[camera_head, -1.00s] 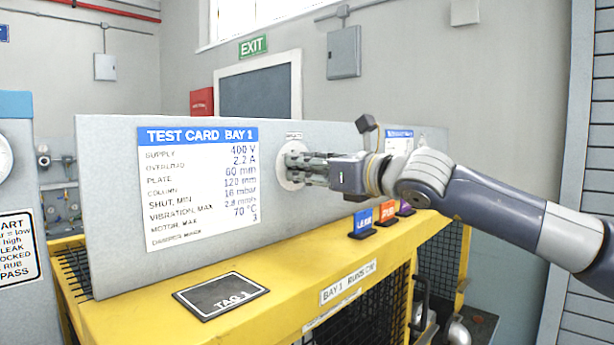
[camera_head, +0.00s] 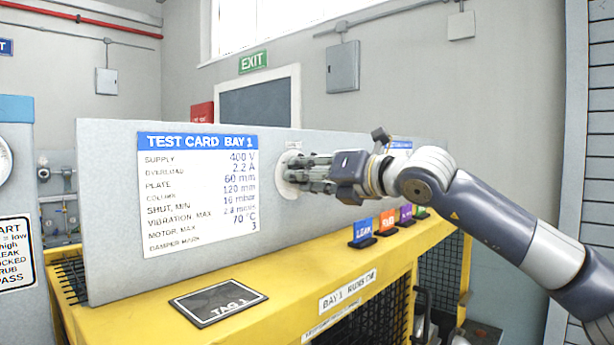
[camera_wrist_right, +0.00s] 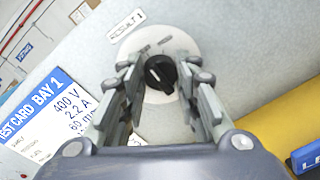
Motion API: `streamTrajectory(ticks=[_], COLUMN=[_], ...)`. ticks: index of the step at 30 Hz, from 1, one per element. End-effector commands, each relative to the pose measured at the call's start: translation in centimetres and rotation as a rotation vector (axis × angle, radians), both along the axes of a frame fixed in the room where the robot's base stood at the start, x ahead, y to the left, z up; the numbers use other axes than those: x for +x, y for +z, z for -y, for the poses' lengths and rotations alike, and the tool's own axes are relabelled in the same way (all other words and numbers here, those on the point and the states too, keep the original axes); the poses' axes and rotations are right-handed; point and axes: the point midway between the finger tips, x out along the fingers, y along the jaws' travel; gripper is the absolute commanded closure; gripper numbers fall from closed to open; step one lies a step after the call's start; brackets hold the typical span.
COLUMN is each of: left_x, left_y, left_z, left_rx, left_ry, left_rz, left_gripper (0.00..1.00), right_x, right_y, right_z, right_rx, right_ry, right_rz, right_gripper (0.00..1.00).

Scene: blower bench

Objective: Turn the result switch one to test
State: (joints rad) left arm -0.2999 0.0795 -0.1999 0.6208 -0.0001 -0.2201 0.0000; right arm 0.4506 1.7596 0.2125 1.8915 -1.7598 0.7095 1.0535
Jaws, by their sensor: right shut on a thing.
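The result switch one is a black knob (camera_wrist_right: 160,73) on a round pale plate (camera_wrist_right: 183,44), under a label reading RESULT 1 (camera_wrist_right: 127,25) in the right wrist view. A short white mark shows on the knob. My right gripper (camera_head: 293,173) is at the grey panel, its fingers on either side of the knob and shut on it. In the head view the gripper hides the knob, and only part of the round plate shows. Markings on the plate are too blurred to read. My left gripper is not in view.
The upright grey panel (camera_head: 110,220) carries a test card (camera_head: 198,190). It stands on a yellow bench (camera_head: 260,315) holding a TAG 1 plate (camera_head: 218,299) and several coloured tags, including blue LEAK (camera_head: 363,230), below my right arm. A second card lies partly behind the arm.

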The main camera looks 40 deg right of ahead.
Motion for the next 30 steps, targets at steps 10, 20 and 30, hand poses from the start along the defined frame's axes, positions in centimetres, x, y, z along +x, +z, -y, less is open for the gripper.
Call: streamTrajectory(ticks=[10, 20, 30], left_x=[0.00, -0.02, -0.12], left_y=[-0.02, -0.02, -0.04], left_z=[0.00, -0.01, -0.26], left_rx=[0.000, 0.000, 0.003], left_ry=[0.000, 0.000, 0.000], left_rz=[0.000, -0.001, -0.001], left_gripper=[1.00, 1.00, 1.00], right_x=[-0.01, -0.01, -0.09], right_y=[0.10, 0.11, 0.07], right_z=[0.05, 0.04, 0.04], right_rx=[0.024, 0.022, 0.023], right_ry=[-0.001, -0.001, -0.001], right_rz=[0.001, 0.001, 0.001], right_gripper=[0.94, 0.50, 0.50])
